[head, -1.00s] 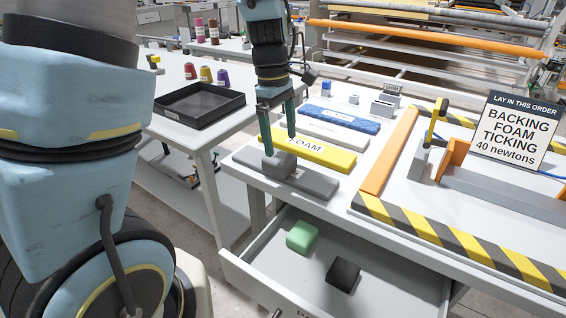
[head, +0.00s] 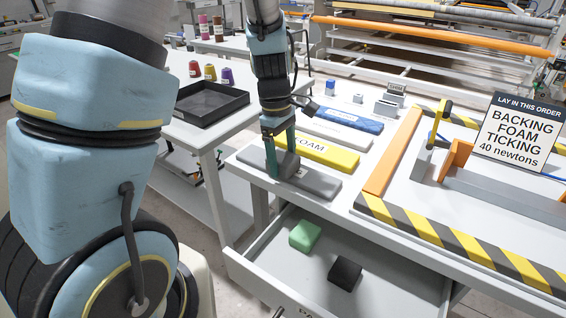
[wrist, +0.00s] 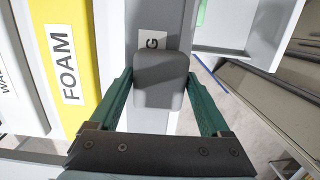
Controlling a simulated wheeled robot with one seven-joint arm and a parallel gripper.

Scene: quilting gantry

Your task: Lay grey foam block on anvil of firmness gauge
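The grey foam block (head: 285,164) sits on a long grey slab (head: 320,187) near the table's left front corner. In the wrist view the block (wrist: 160,80) stands between the two green fingers of my gripper (wrist: 161,78), one on each side. The fingers look open around it, with very narrow gaps at the tips; firm contact cannot be made out. In the head view my gripper (head: 281,160) is low at the slab. A small grey device (head: 386,106) beside a small label at the table's back looks like the firmness gauge; its anvil is too small to make out.
A yellow FOAM slab (head: 328,152), a white slab (head: 335,131) and a blue slab (head: 346,119) lie behind. The open drawer (head: 300,285) below holds a green block (head: 305,235) and a black block (head: 344,273). A striped frame (head: 440,235) and sign (head: 517,130) stand right.

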